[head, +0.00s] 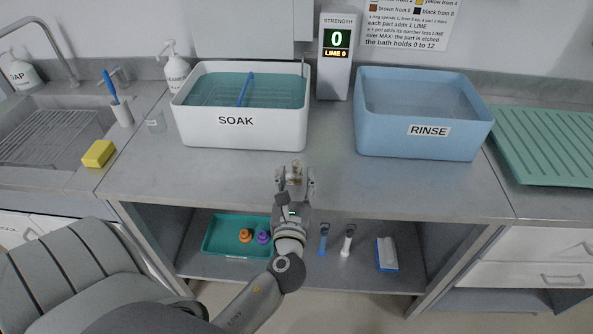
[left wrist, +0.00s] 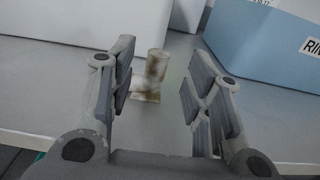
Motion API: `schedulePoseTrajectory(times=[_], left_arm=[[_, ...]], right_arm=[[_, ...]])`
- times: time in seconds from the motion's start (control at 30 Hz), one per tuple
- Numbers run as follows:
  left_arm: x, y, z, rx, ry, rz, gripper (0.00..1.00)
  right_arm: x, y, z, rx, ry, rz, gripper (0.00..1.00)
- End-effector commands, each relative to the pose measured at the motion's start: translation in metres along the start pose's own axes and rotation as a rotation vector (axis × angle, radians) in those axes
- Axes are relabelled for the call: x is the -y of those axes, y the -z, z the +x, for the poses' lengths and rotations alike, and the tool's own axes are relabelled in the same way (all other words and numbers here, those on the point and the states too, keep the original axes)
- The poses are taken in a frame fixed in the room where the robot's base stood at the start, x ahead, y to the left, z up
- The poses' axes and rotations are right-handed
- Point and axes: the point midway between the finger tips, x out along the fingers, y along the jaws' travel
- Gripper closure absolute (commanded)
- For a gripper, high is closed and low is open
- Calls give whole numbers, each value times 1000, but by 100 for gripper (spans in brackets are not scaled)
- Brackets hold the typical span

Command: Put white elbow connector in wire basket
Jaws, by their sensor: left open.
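The white elbow connector (head: 295,171), off-white with brownish stains, stands on the grey counter near its front edge. In the left wrist view the elbow connector (left wrist: 156,70) stands upright between and beyond the fingers. My left gripper (head: 294,185) is open and empty, its fingers pointing at the connector from the front. The left wrist view shows the open gripper (left wrist: 158,98) with a gap around the connector. Thin wire lines, apparently the wire basket (head: 213,93), show in the teal liquid of the white SOAK tub (head: 190,125). My right gripper is not in view.
A blue RINSE tub (head: 385,135) stands to the right and a strength display (head: 336,60) between the tubs. A blue stick (head: 245,90) leans in the SOAK tub. A yellow sponge (head: 99,153) lies left. A lower shelf holds a teal tray (head: 215,233) and brushes.

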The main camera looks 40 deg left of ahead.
Motion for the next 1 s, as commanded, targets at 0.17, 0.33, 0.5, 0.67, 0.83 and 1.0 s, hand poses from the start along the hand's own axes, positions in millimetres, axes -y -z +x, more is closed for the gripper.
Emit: schedulePoseTrajectory(times=[0.17, 0.33, 0.5, 0.67, 0.83, 1.0], left_arm=[[-1, 3, -37, -3, -1, -2, 54], [0, 2, -61, -2, 0, 0, 54], [-1, 0, -71, 0, -2, -1, 54], [0, 0, -73, 0, -2, -1, 54], [4, 16, -72, -33, 14, -30, 54], [26, 107, -76, -236, 66, -218, 54]], right_arm=[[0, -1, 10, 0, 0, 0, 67], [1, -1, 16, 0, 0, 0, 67], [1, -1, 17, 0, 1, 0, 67], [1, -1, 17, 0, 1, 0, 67], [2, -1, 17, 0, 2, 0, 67], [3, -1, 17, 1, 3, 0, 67]])
